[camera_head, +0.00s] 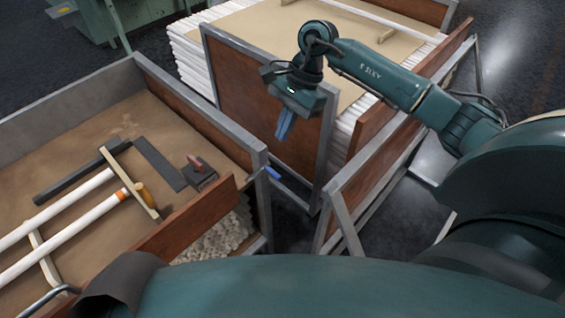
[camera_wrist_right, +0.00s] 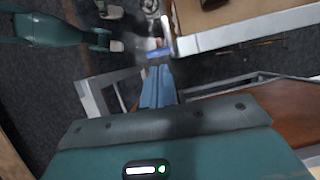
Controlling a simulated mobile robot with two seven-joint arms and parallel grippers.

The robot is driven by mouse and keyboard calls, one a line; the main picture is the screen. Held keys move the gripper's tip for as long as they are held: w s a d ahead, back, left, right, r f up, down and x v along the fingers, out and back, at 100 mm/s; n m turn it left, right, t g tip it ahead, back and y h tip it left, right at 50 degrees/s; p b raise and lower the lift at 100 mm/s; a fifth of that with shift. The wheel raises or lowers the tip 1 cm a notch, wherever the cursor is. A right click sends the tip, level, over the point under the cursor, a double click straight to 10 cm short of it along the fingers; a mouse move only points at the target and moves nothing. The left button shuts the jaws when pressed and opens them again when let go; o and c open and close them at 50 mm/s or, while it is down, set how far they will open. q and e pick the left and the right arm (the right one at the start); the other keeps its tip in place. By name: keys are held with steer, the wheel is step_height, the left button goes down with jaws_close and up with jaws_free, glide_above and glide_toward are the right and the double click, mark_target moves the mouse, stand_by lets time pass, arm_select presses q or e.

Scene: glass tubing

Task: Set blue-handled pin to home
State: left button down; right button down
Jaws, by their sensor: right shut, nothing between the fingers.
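The blue-handled pin (camera_head: 272,173) shows its small blue handle at the near right corner of the left cart, beside the metal post. In the right wrist view a blue handle (camera_wrist_right: 158,53) shows just beyond the fingertips, partly blurred. My right gripper (camera_head: 283,136) points down above and slightly right of the pin in the head view. Its blue fingers (camera_wrist_right: 158,92) are together with nothing between them, apart from the handle as far as I can see. The pin's shaft is hidden or too small to tell. My left gripper is not in view.
The left cart (camera_head: 206,108) holds white tubes (camera_head: 75,233), a dark bar and a small red-topped block (camera_head: 201,172). A second cart (camera_head: 328,130) with a brown panel stands behind my right gripper. A narrow dark floor gap (camera_head: 291,218) lies between the cart frames.

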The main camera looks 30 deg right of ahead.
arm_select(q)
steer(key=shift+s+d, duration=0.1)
arm_select(e)
steer(key=d, duration=0.1)
steer(key=d+r+h, duration=0.1)
steer(key=d, duration=0.1)
steer(key=w+d+h, duration=0.1)
steer(key=d, duration=0.1)
steer(key=shift+r+n, duration=0.2)
steer(key=shift+n, duration=0.1)
arm_select(q)
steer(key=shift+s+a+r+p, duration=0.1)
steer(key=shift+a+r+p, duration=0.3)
steer(key=shift+p, duration=0.85)
arm_select(e)
steer(key=s+a+f, duration=0.2)
steer(key=a+f, duration=0.4)
steer(key=f, duration=0.4)
steer(key=shift+f, duration=0.25)
